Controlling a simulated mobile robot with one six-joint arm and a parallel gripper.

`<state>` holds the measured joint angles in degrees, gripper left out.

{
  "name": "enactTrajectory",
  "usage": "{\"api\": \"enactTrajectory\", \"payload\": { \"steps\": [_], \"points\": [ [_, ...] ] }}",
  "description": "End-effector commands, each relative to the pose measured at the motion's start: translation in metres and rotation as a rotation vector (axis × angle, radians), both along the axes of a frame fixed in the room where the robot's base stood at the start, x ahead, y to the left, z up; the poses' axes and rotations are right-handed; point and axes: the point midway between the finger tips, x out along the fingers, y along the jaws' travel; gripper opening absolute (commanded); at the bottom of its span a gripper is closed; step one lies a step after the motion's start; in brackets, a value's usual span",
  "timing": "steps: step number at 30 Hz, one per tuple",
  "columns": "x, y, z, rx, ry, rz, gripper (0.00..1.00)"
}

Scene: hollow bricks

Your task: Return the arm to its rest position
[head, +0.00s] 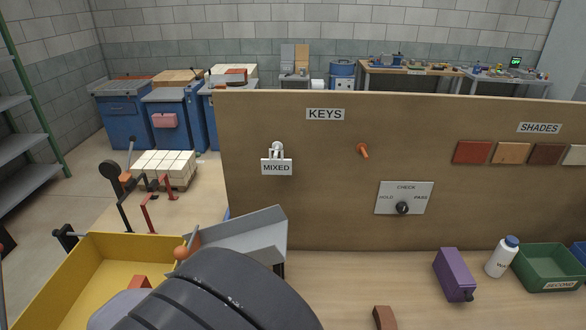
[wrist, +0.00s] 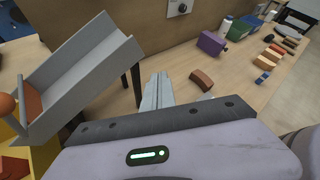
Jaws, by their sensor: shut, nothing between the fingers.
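My gripper (wrist: 172,90) shows in the wrist view, with its grey fingers together and nothing between them. It is above the wooden table, left of a curved reddish-brown brick (wrist: 201,79) and right of a grey metal chute (wrist: 85,70). In the head view, a dark, ribbed part of my arm (head: 205,295) fills the bottom left and hides part of the yellow bin (head: 50,285). The fingers do not show clearly in the head view.
The chute (head: 245,240) stands close beside my arm, with an orange ball handle (head: 181,252) at its left. A tall board (head: 310,190) with a dial (head: 403,208) rises behind the table. A purple box (head: 455,275), white bottle (head: 502,257) and green crate (head: 550,268) stand at the right.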

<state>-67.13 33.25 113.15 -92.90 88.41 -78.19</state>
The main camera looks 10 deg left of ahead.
Motion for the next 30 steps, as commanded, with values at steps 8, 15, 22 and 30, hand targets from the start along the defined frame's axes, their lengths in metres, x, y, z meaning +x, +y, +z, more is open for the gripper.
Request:
{"api": "enactTrajectory", "payload": {
  "steps": [8, 15, 22, 30],
  "points": [
    [-0.082, -0.221, -0.018, 1.271, -0.325, -1.572, 0.0],
    [-0.12, -0.233, -0.011, -1.885, 0.67, 2.228, 0.0],
    [-0.121, -0.233, -0.005, -1.781, 0.64, 2.086, 0.0],
    [-0.121, -0.233, -0.005, -1.781, 0.64, 2.086, 0.0]
  ]
}}
